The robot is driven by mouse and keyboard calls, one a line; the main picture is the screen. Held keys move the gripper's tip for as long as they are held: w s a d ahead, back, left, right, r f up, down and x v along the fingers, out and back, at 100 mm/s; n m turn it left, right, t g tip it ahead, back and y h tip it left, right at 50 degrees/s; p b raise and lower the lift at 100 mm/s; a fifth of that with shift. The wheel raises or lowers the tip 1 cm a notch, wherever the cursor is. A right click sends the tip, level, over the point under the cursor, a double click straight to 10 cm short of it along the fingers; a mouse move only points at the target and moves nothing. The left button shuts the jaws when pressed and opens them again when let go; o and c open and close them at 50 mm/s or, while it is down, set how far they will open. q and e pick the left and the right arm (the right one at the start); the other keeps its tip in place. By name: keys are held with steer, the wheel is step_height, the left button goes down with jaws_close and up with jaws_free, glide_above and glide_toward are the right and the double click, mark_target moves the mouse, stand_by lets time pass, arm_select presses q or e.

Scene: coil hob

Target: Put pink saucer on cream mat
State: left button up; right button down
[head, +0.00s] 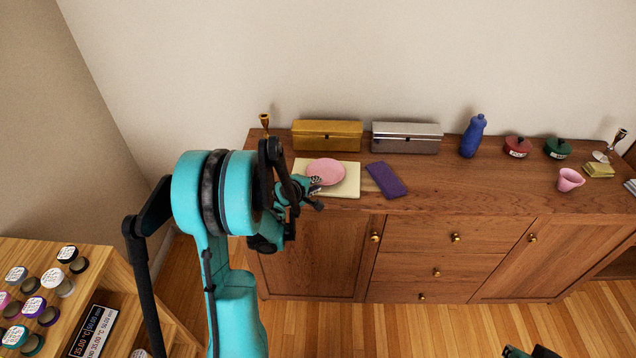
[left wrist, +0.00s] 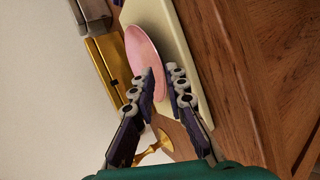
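The pink saucer (head: 325,171) lies over the cream mat (head: 347,188) at the left end of the wooden sideboard. In the left wrist view the saucer (left wrist: 148,57) overlaps the cream mat (left wrist: 172,35); I cannot tell whether its whole base touches it. My left gripper (head: 312,188) is at the saucer's near side. In the left wrist view its two fingers (left wrist: 161,76) are apart, with the tips close to the saucer's rim; contact is unclear. A small part of my right arm, perhaps its gripper (head: 531,353), shows at the bottom edge.
A purple cloth (head: 386,180) lies right of the mat. A gold box (head: 327,135), a silver box (head: 406,138) and a brass candlestick (head: 265,122) stand behind. A blue bottle (head: 473,136), lidded pots and a pink cup (head: 569,180) are further right. The front middle is clear.

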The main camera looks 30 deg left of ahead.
arm_select(q)
steer(key=a+p+v, duration=0.1)
steer(key=p+v, duration=0.2)
steer(key=v, duration=0.7)
steer(key=s+d+r+m+g+h, duration=0.15)
steer(key=d+m, duration=0.25)
steer(key=d, duration=0.4)
steer(key=s+d+r+m+g, duration=0.1)
steer(key=s+d+r+m, duration=0.15)
steer(key=d+m, duration=0.35)
steer(key=s+d+r+m+g, duration=0.1)
steer(key=s+d+r+m, duration=0.1)
steer(key=s+d+m, duration=0.7)
steer(key=s+d, duration=0.2)
steer(key=shift+s+r+m+g, duration=0.3)
steer(key=shift+r+g, duration=0.05)
steer(key=shift+r, duration=0.05)
